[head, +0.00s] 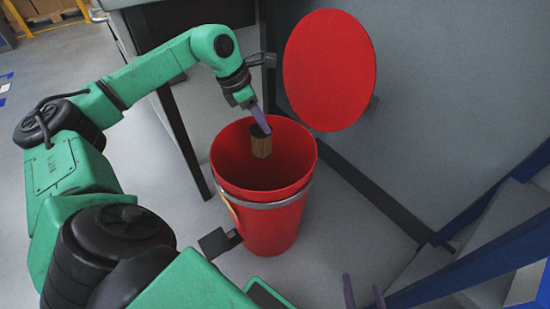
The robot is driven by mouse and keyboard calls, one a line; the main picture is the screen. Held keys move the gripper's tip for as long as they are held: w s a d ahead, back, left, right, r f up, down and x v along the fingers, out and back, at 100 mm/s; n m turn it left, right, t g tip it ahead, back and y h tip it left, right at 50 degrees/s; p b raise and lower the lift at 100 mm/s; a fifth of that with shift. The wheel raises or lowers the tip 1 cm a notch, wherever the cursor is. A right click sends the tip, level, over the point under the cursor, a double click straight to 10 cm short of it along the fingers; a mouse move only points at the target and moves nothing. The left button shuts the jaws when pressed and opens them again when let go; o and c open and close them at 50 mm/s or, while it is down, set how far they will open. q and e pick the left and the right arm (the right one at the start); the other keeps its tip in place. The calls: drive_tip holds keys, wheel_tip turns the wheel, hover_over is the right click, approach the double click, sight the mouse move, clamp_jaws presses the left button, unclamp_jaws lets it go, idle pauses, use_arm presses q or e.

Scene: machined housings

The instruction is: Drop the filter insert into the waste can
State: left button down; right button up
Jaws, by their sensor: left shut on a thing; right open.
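The red waste can (276,225) stands on the floor with its round lid (330,70) raised behind it and its mouth open. My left gripper (262,130) points down over the mouth and is shut on the filter insert (262,147), a small brown block with a dark top. The insert hangs upright within the outline of the opening; I cannot tell whether it is above the rim or slightly below it. The bottom of the can looks empty where it shows. My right gripper (363,294) shows only its two purple fingertips at the bottom edge, apart and empty.
A pedal (218,242) sticks out at the can's lower left. A dark table leg (185,145) stands left of the can, and a grey wall (440,110) rises behind. A blue frame (470,265) fills the lower right. Floor in front of the can is clear.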

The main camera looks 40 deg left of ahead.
use_arm(q)
drive_tip(key=shift+c, duration=1.8)
unclamp_jaws()
drive_tip(key=shift+r, duration=0.1)
drive_tip(key=p+v, duration=0.4)
drive_tip(key=v, duration=1)
drive_tip(key=shift+s+r, duration=0.15)
use_arm(e)
drive_tip(key=shift+n+g, duration=0.3)
drive_tip(key=shift+g, duration=0.2)
drive_tip(key=r, duration=0.4)
drive_tip(key=shift+d+r, duration=0.2)
drive_tip(key=shift+r, duration=0.15)
use_arm(q)
drive_tip(key=shift+a, duration=0.1)
